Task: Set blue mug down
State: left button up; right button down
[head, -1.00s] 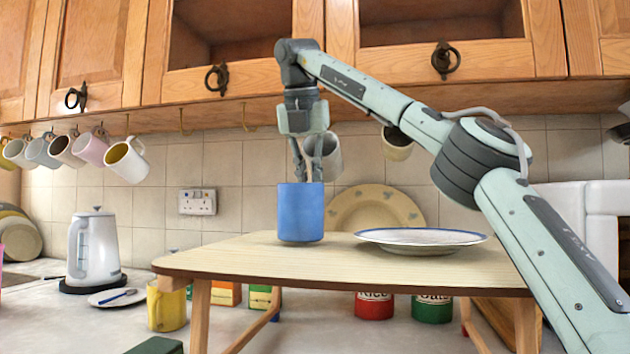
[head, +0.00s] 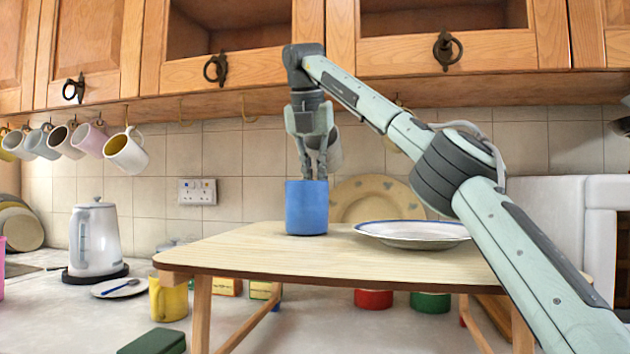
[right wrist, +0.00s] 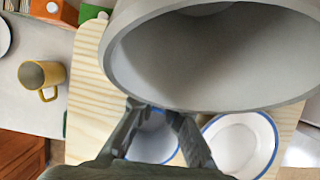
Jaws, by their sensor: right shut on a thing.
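The blue mug (head: 306,210) is upright over the back part of a pale wooden table (head: 240,250), left of a white plate with a blue rim (head: 415,233). Its bottom appears at the tabletop; I cannot tell for sure whether it touches. My right gripper (head: 316,176) points down and is shut on the mug's upper rim. In the right wrist view the mug's pale inside (right wrist: 152,143) shows between the fingers, partly hidden, with the plate (right wrist: 240,145) to its right. My left gripper is not in view.
A grey hanging mug (right wrist: 215,60) fills much of the right wrist view, close to my gripper. More mugs, including a white one (head: 125,152), hang at left. A yellow mug (head: 168,300) and a kettle (head: 95,240) stand on the counter. The table's left front is clear.

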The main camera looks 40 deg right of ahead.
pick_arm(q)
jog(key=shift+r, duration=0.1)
pick_arm(e)
jog(key=shift+f, duration=0.1)
jog(key=c, duration=2)
grip_release()
jog(key=o, duration=0.4)
jog(key=shift+c, duration=0.2)
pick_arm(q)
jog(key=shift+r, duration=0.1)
